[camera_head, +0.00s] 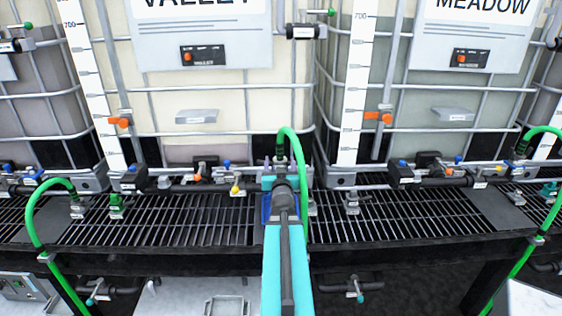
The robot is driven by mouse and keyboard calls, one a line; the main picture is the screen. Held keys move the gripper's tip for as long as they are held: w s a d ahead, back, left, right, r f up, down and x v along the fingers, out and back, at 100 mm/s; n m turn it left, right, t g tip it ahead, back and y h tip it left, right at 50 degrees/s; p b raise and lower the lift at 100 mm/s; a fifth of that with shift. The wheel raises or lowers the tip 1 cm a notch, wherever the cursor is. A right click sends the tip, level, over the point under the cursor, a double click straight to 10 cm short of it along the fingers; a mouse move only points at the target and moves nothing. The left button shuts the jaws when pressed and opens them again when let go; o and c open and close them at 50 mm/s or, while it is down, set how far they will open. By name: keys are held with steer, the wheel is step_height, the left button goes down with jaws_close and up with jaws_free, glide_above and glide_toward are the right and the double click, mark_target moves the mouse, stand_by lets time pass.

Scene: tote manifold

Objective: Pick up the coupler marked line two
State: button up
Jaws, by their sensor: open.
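Small couplers stand along the black slatted rack in front of the totes. The labels are too small to read, so I cannot tell which is marked line two. A grey coupler (76,208) on a green hose stands at the left, beside a green one (116,206). A grey coupler (352,203) stands right of my arm. Another (516,198) and a teal one (548,190) are at the far right. My gripper (280,165) is open at the rack's centre, by the end of a looped green hose (290,137). My arm hides what lies below it.
Caged totes stand behind the rack (430,220), one signed VALLEY (200,30), one MEADOW (475,35). Valves with coloured handles (205,172) line their bases. Green hoses (45,258) hang over the rack's front edge. Open slats lie on both sides of my arm.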

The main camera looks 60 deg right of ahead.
steer(key=shift+w+d+r+p, duration=0.15)
steer(key=shift+w+d+p, duration=0.1)
steer(key=shift+d+p, duration=0.3)
steer(key=shift+w+d, duration=0.35)
steer(key=shift+d, duration=0.25)
steer(key=shift+w+p, duration=0.15)
steer(key=shift+p, duration=0.15)
